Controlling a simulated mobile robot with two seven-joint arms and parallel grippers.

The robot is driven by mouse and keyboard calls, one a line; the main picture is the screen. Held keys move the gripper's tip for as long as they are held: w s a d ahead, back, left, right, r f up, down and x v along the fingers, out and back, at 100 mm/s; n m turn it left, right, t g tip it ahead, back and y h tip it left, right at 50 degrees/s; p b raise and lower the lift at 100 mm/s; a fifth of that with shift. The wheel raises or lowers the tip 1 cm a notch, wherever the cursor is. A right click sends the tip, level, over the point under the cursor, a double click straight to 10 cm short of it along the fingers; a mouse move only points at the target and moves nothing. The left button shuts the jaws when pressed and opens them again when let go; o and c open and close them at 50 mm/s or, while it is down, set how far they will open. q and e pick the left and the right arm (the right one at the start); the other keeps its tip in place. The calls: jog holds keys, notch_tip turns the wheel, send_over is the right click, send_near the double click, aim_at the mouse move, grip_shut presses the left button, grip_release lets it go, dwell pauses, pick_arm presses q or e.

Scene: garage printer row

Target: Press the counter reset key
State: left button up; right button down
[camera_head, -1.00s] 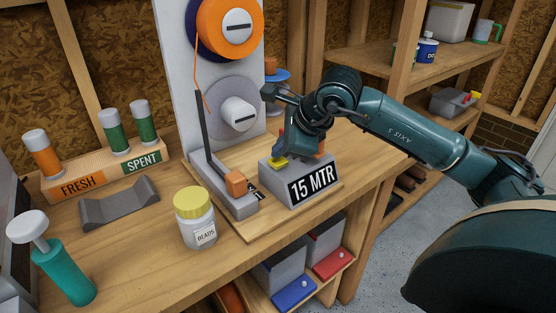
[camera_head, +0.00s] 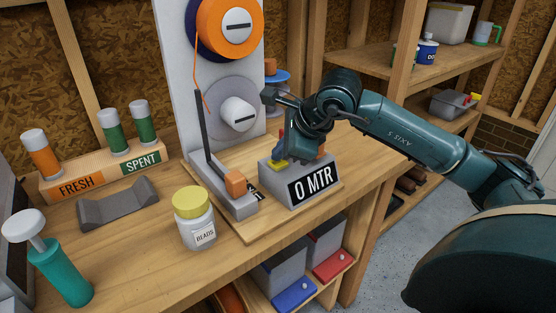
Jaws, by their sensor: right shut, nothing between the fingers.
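The counter (camera_head: 312,187) is a grey box on the wooden board, and its front display reads "0 MTR". A yellow key (camera_head: 279,166) shows on the left of its top. An orange part (camera_head: 320,152) shows at the back right of its top, mostly behind my gripper. My right gripper (camera_head: 280,157) is shut and empty and points down over the yellow key, with its tip at or just above it. I cannot tell whether it touches the key. My left gripper is not in view.
A winder with an orange spool (camera_head: 229,28) stands behind the counter, with a thin upright arm and orange block (camera_head: 236,182) at left. A bead jar (camera_head: 195,218) stands in front. A cartridge rack (camera_head: 105,175), grey cradle (camera_head: 118,203) and teal plunger (camera_head: 59,265) are farther left.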

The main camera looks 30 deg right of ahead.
aim_at(281, 163)
jog(key=shift+r, duration=0.1)
jog(key=shift+r+p, duration=0.5)
jog(key=shift+r, duration=0.25)
notch_tip(281, 163, up, 5)
jog(key=p, duration=0.3)
jog(key=shift+p, duration=0.35)
jog(key=shift+f, duration=0.1)
dwell(0.5)
